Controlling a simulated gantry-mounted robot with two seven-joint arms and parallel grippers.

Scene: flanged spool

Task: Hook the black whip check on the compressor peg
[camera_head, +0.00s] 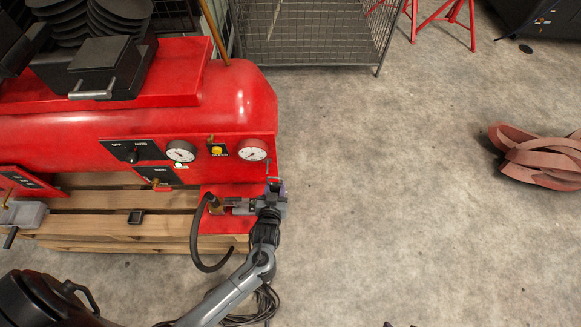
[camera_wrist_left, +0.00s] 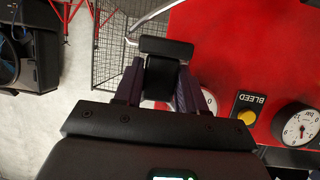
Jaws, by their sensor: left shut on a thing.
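My left gripper (camera_head: 271,190) is at the right end of the red compressor (camera_head: 165,118), just below its right gauge. In the left wrist view its fingers (camera_wrist_left: 158,82) are shut on a black T-shaped piece (camera_wrist_left: 167,48), which looks like an end of the black whip check. In the head view a black hose-like loop (camera_head: 196,242) hangs left of the gripper; I cannot tell whether it joins the held piece. A thin silver bar (camera_wrist_left: 131,42) shows beside the held piece and may be the peg. Two small dark tips at the bottom edge may be my right gripper (camera_head: 400,325).
The compressor rests on a wooden pallet (camera_head: 110,226). Gauges (camera_head: 181,151) and a yellow BLEED button (camera_head: 217,150) are on its front. A wire cage (camera_head: 310,35) stands behind. The concrete floor between is clear.

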